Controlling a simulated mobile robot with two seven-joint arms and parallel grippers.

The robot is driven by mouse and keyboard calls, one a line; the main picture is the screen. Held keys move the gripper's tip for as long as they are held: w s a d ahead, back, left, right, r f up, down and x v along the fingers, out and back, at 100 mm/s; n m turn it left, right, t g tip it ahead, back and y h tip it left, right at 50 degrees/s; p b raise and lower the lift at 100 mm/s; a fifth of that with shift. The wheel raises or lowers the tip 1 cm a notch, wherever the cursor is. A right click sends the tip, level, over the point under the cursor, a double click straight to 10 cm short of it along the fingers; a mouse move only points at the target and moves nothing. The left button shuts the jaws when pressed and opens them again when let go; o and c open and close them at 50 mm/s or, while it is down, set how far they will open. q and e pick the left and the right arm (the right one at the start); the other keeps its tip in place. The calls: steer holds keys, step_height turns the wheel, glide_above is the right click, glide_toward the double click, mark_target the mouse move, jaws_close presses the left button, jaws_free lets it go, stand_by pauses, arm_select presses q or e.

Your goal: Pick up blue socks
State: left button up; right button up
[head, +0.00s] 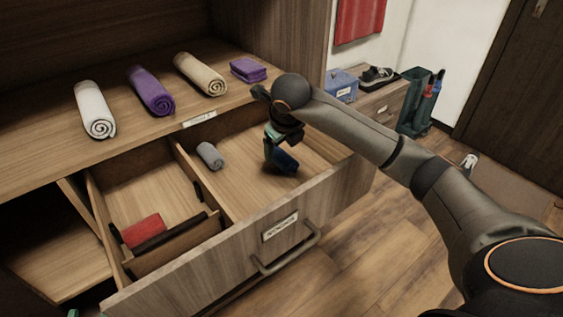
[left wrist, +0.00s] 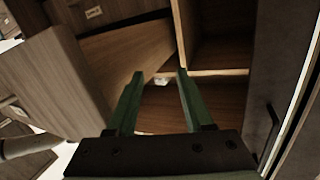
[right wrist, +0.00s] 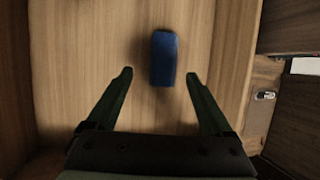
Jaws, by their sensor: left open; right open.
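The blue socks (head: 287,161) are a dark blue roll lying in the right compartment of the open drawer (head: 335,194). My right gripper (head: 274,150) is over them and partly hides them in the head view. In the right wrist view the blue socks (right wrist: 164,58) lie on the wooden drawer floor, ahead of and between the open fingertips of my right gripper (right wrist: 159,75). Nothing is held there. My left gripper (left wrist: 160,74) is open and empty in its wrist view, facing wooden cabinet parts; only a green tip shows at the head view's bottom left edge.
A grey roll (head: 210,155) lies in the same compartment, left of the blue socks. A red item (head: 143,231) lies in the left compartment. Rolled towels (head: 150,91) and a folded purple cloth (head: 248,70) sit on the shelf above. A divider (head: 201,183) and drawer walls surround the socks.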

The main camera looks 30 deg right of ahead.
mark_target(283, 156)
steer(key=shift+x, duration=1.25)
steer(key=x, duration=0.1)
steer(key=b+x, duration=0.1)
steer(key=x, duration=0.1)
steer(key=shift+s+d+f, duration=0.1)
steer(key=shift+d+f, duration=0.15)
steer(key=shift+f, duration=0.4)
arm_select(q)
step_height(283, 156, up, 10)
steer(key=m+t+h, duration=0.2)
steer(key=t, duration=0.1)
steer(key=shift+s+d+f+h, duration=0.25)
steer(key=shift+s+d+h, duration=0.05)
steer(key=shift+s, duration=0.05)
arm_select(e)
steer(key=c, duration=1.1)
steer(key=shift+r, duration=0.1)
